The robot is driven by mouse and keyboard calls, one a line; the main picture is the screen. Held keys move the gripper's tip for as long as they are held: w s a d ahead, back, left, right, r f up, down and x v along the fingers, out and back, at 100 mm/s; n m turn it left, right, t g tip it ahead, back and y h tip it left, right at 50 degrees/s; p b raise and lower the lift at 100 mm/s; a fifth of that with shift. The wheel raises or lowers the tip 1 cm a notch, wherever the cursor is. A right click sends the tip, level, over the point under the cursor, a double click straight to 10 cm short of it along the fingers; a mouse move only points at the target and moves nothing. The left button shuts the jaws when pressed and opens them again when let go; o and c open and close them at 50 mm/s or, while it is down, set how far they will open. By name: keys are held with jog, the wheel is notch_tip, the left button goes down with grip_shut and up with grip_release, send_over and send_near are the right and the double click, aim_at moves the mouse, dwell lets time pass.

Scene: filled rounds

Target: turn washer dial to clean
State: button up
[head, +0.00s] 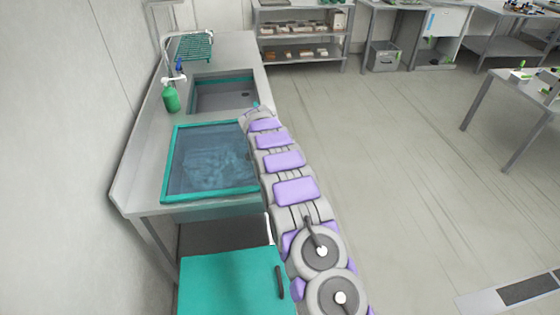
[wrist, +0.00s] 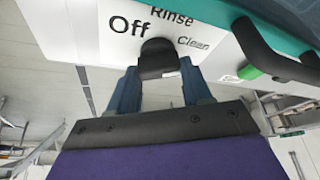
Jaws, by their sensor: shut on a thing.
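The washer dial (wrist: 158,58) is a black knob on a white panel (wrist: 85,25) in the wrist view. The labels "Off" (wrist: 129,25), "Rinse" (wrist: 172,9) and "Clean" (wrist: 194,43) run around it from left to right. My gripper (wrist: 159,75) has its two blue-grey fingers on either side of the knob and is shut on it. I cannot tell which label the knob points to. In the head view neither the dial nor the fingers can be made out; my arm reaches forward along the counter's right side.
A black handle (wrist: 275,55) and a green piece (wrist: 250,72) are right of the dial. In the head view, a teal-framed glass panel (head: 210,190) and a sink (head: 222,93) are on the counter. A teal-topped unit (head: 225,283) stands nearer.

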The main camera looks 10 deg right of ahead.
jog(key=shift+a, duration=0.1)
jog(key=o, duration=1.1)
jog(key=shift+a, duration=0.1)
jog(key=shift+c, duration=0.2)
jog(key=p+v, duration=0.2)
jog(key=v, duration=1.5)
jog(key=shift+r, duration=0.15)
